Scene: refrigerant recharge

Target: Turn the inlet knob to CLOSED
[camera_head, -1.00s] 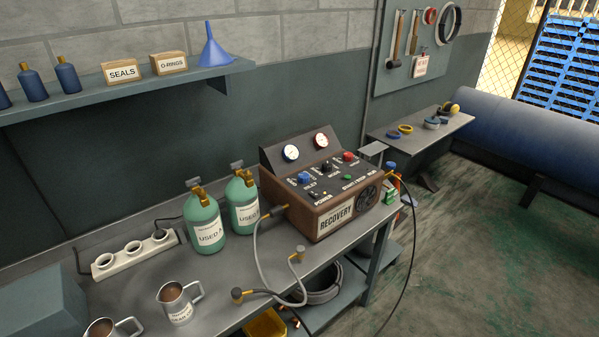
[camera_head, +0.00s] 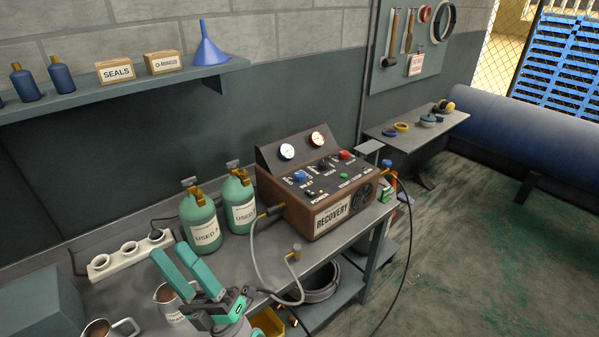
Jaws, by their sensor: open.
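The recovery machine (camera_head: 330,217) stands on the bench, a brown box marked RECOVERY with a sloped dark control panel. A blue knob (camera_head: 299,177) sits at the panel's left, a black knob (camera_head: 323,164) in the middle and a red knob (camera_head: 344,155) at the right. My teal gripper (camera_head: 170,253) is open and empty at the lower left, in front of the bench's mugs and well apart from the machine.
Two green cylinders (camera_head: 201,222) (camera_head: 239,201) stand left of the machine. A grey hose (camera_head: 257,262) loops from its left side. A metal mug (camera_head: 167,303) is partly behind my gripper. A shelf (camera_head: 120,92) with bottles and a funnel hangs above.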

